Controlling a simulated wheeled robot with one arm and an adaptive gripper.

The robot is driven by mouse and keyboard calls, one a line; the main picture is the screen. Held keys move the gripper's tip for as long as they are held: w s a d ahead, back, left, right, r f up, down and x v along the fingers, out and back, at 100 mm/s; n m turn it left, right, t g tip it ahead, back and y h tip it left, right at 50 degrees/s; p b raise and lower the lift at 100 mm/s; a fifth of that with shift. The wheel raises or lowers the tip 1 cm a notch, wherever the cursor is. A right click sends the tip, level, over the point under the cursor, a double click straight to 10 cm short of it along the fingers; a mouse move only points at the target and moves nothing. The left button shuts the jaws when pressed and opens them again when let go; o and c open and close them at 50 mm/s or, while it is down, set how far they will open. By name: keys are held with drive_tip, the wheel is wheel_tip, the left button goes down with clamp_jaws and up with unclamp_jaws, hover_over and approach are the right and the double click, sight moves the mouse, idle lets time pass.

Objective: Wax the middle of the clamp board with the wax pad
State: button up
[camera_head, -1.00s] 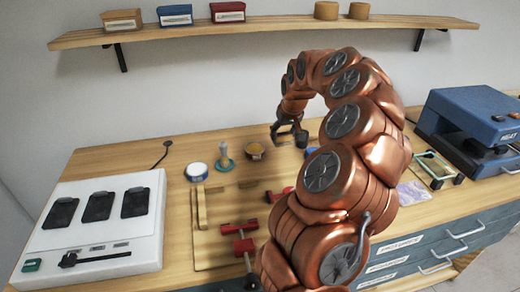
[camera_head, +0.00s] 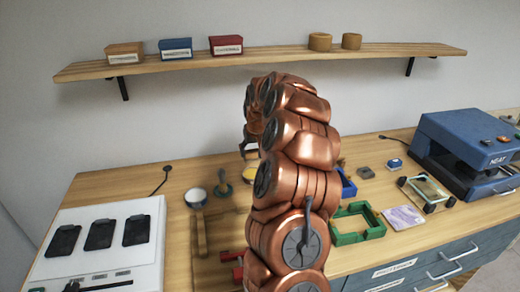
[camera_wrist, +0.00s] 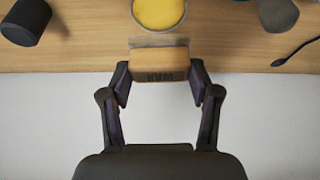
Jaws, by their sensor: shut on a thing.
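The wax pad (camera_wrist: 158,62), a tan block with dark upside-down lettering, is between the fingertips of my gripper (camera_wrist: 160,78) in the wrist view. The gripper is shut on it. Beyond it is a round tin of yellow wax (camera_wrist: 158,12); in the head view only part of this tin (camera_head: 250,154) shows beside my arm. The clamp board (camera_head: 213,245), a wooden board with a wooden strip and red clamps (camera_head: 231,262), lies on the bench at front left. My arm hides much of the board, including its middle, and most of the gripper.
A white panel (camera_head: 100,240) is at left. A green frame (camera_head: 357,224) and a blue heat press (camera_head: 470,150) are at right. A shelf (camera_head: 270,58) spans the wall.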

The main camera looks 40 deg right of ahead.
sight(253, 159)
drive_tip(key=shift+f, duration=3)
drive_tip(key=shift+f+b, duration=0.6)
drive_tip(key=shift+b, duration=0.2)
idle(1.4)
drive_tip(key=shift+r, duration=0.1)
drive_tip(key=shift+r, duration=3.5)
drive_tip(key=shift+s, duration=0.1)
